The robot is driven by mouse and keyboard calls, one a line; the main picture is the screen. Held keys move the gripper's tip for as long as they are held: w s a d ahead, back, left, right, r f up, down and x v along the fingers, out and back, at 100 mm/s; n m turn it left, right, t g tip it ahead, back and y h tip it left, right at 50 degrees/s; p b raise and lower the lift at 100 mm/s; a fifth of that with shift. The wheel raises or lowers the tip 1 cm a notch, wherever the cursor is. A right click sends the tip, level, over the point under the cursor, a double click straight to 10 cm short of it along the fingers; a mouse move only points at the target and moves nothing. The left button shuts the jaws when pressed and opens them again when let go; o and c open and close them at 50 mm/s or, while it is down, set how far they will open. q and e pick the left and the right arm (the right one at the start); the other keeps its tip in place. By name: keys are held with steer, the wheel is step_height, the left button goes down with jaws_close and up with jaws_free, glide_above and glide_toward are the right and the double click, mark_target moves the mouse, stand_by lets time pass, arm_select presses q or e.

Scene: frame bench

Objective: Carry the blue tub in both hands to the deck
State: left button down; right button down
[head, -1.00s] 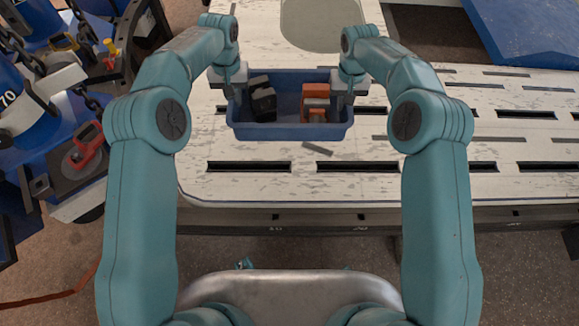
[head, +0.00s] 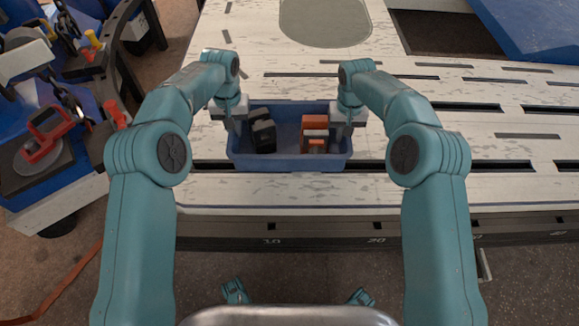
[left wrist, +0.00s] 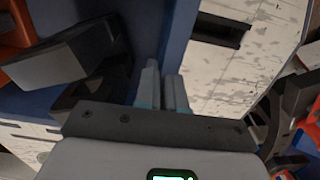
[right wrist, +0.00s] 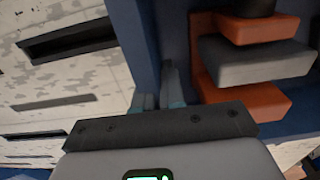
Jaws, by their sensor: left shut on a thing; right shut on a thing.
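The blue tub (head: 290,163) is over the pale slotted top in the head view, close to its front edge; I cannot tell whether it touches the surface. It holds dark blocks (head: 263,136) at left and an orange and grey stack (head: 314,130) at right. My left gripper (head: 237,124) is shut on the tub's left wall, and my right gripper (head: 341,128) on its right wall. The wall between the fingers also shows in the left wrist view (left wrist: 178,45) and the right wrist view (right wrist: 147,45). I cannot tell which surface is the deck.
The pale slotted top (head: 420,145) stretches behind and to the right, largely clear, with a grey-green rounded patch (head: 325,20) at the back. A blue slab (head: 530,25) is at the far right. Blue equipment with chains and a red-handled tool (head: 45,140) crowds the left.

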mark_target(239, 145)
arm_select(q)
steer(key=shift+f, duration=0.25)
arm_select(e)
steer(key=shift+f, duration=0.25)
arm_select(q)
steer(key=shift+f+b, duration=0.25)
steer(key=shift+b, duration=0.05)
arm_select(e)
steer(key=shift+f, duration=0.25)
